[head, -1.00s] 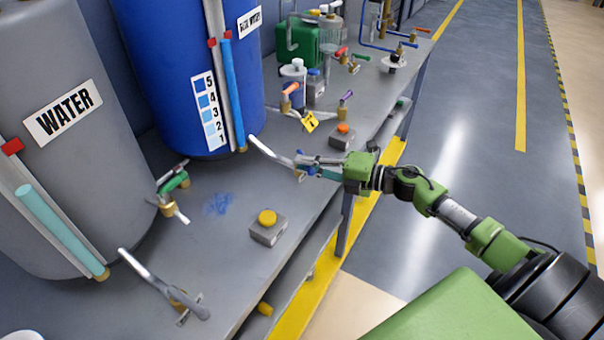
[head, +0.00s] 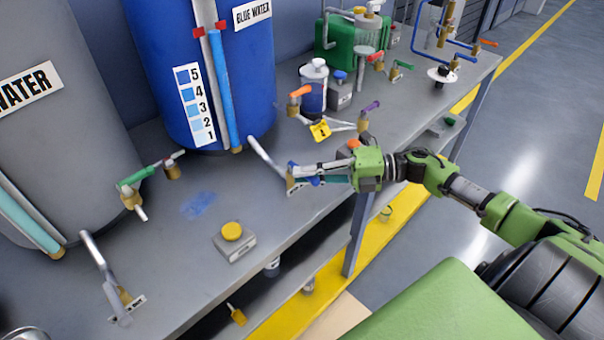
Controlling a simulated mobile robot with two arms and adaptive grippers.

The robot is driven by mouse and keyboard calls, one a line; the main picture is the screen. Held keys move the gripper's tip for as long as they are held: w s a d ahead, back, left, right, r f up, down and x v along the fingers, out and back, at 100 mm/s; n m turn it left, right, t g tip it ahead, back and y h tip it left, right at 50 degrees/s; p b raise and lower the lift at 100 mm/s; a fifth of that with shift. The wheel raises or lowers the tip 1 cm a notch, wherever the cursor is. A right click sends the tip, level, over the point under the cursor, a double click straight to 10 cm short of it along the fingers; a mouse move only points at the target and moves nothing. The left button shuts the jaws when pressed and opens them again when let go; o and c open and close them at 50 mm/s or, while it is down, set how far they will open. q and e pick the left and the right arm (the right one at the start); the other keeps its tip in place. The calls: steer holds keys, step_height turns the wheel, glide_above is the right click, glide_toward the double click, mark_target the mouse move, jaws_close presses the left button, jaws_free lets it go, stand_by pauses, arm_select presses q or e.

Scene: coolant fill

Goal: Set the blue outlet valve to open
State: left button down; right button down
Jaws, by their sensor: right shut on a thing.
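The blue outlet valve's handle (head: 292,168) shows as a small blue end at the tips of my right gripper (head: 304,174). The gripper is shut on this handle, and its fingers hide most of it. A slanted silver outlet pipe (head: 263,153) runs from the valve up toward the blue water tank (head: 180,60). The valve stands near the front edge of the grey bench (head: 180,270). My right arm reaches in from the right. My left gripper is out of view.
A box with a yellow button (head: 232,232) stands front left of the valve. An orange button (head: 353,144) is just behind my gripper. A grey water tank (head: 50,120) and green-handled valve (head: 137,177) stand left. Valves with orange (head: 301,91) and purple (head: 371,106) handles stand behind.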

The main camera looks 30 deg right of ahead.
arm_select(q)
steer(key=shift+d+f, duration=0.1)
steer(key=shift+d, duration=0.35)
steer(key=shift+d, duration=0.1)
arm_select(e)
steer(key=c, duration=2.3)
jaws_free()
steer(key=shift+w+d, duration=0.1)
steer(key=shift+d, duration=0.15)
steer(key=v, duration=1.1)
steer(key=shift+s+d, duration=0.25)
steer(key=shift+d, duration=0.05)
